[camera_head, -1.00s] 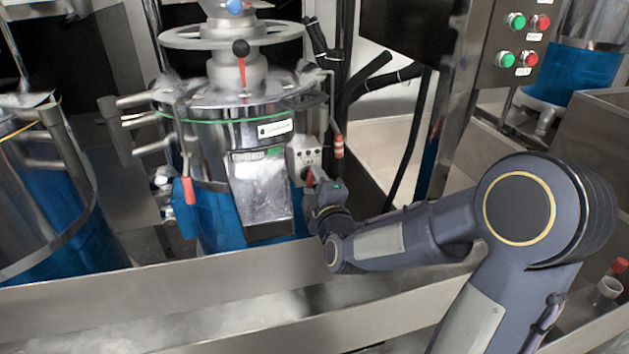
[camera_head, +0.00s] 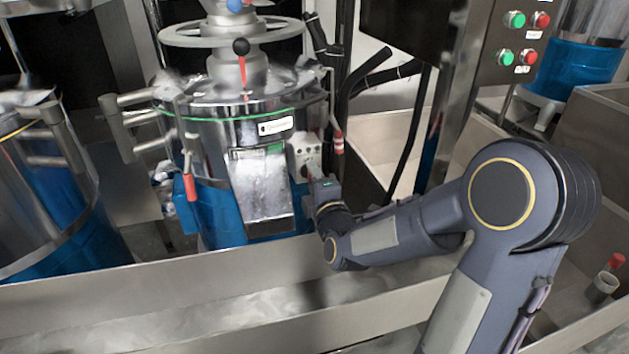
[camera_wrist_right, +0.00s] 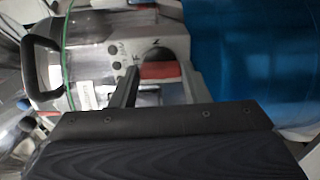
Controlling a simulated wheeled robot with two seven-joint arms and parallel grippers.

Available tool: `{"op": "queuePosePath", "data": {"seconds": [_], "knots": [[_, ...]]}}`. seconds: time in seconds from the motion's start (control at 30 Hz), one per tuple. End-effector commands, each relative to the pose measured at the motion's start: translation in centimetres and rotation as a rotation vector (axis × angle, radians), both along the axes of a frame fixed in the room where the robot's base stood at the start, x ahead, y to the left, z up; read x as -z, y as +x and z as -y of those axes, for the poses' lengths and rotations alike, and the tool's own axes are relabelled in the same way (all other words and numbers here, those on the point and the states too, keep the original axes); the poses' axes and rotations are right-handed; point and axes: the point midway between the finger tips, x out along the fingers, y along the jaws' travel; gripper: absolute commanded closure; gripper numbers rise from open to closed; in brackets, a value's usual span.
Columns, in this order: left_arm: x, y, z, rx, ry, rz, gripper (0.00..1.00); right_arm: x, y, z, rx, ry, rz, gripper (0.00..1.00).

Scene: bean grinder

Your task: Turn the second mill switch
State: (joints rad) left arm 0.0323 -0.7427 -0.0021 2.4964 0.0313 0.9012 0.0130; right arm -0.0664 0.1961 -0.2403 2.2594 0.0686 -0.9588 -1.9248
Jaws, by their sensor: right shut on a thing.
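The mill (camera_head: 212,130) stands in the middle of the head view, with a steel body, green ring and blue lower part. A grey switch box (camera_head: 302,147) sits on its right side. My right gripper (camera_head: 316,177) is at the lower part of this box, and its hand hides most of the switch there. In the right wrist view, the switch (camera_wrist_right: 160,70), a red and black knob on a light panel, lies between the two fingers of my right gripper (camera_wrist_right: 158,80). The gripper is shut on it. My left gripper is not in view.
A second blue vessel (camera_head: 60,235) stands at the left. A panel with green and red buttons (camera_head: 515,45) hangs at the upper right. Black hoses (camera_head: 385,80) stand behind the mill.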

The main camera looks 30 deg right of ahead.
Motion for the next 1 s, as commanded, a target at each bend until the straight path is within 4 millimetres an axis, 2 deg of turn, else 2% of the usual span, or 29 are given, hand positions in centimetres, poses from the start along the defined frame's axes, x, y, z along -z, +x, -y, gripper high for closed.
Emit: {"op": "queuePosePath", "data": {"seconds": [0.1,0.13,0.3,0.63,1.0], "knots": [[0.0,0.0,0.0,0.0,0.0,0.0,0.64,0.1,0.0,-0.1,-0.002,-0.002,-0.004,0.81],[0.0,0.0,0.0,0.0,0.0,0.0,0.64,0.1,0.0,-0.1,-0.002,-0.002,-0.004,0.56],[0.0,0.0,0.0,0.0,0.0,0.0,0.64,0.1,0.0,0.0,-0.001,-0.001,-0.002,0.36],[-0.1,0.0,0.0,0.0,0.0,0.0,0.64,0.0,-0.5,-0.1,-0.001,0.0,-0.001,0.36],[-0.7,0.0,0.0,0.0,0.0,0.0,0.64,-0.1,-6.2,-1.5,-0.001,0.0,-0.001,0.36]]}}
